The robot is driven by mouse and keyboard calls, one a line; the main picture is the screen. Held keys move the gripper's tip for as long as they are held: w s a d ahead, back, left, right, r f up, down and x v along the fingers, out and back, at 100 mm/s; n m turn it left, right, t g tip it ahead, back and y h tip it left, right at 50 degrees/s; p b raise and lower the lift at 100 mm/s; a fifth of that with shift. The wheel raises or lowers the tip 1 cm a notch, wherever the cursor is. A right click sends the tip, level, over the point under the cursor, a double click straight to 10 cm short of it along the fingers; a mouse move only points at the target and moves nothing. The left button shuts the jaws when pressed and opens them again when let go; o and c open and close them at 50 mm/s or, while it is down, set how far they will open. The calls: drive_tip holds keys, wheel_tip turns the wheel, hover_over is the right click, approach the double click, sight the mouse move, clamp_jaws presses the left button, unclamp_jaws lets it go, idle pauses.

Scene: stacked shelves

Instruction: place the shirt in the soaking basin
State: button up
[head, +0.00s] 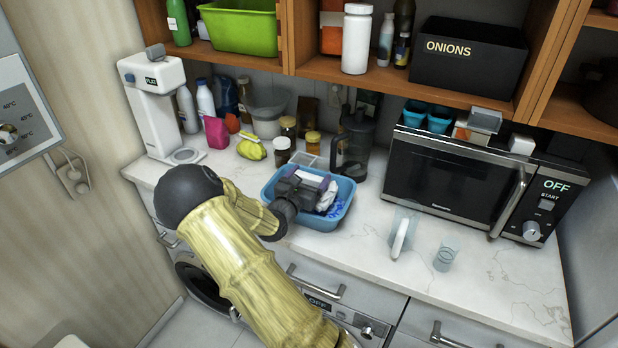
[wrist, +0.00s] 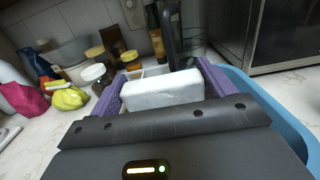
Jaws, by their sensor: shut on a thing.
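The blue soaking basin (head: 284,212) stands on the counter; its rim (wrist: 262,90) shows at the right of the wrist view. My gripper (head: 314,190) is over the basin, low and partly inside its outline. In the wrist view its purple fingers (wrist: 163,88) are shut on a white, block-like bundle (wrist: 160,95), which looks like the folded shirt. White material (head: 327,196) shows beside the gripper in the head view, with a blue-and-white patterned patch (head: 334,208) below it. I cannot tell whether the bundle touches the basin floor.
Jars (head: 282,146), a yellow-green item (head: 251,149) and a dark blender jug (head: 353,150) stand behind the basin. A microwave (head: 440,178) is to its right. Shelves overhang the back.

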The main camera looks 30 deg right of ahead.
drive_tip(key=shift+s+f, duration=0.15)
drive_tip(key=shift+f, duration=0.2)
drive_tip(key=o, duration=0.9)
drive_tip(key=shift+a+f, duration=0.1)
drive_tip(key=shift+c, duration=0.2)
drive_tip(key=shift+o, duration=1)
drive_tip(key=shift+s+f, duration=0.1)
drive_tip(key=shift+r, duration=0.25)
drive_tip(key=r+b+v, duration=0.1)
drive_tip(key=v, duration=1)
drive_tip(key=shift+a+b, duration=0.3)
drive_tip(key=shift+b, duration=0.05)
drive_tip(key=shift+s+r, duration=0.1)
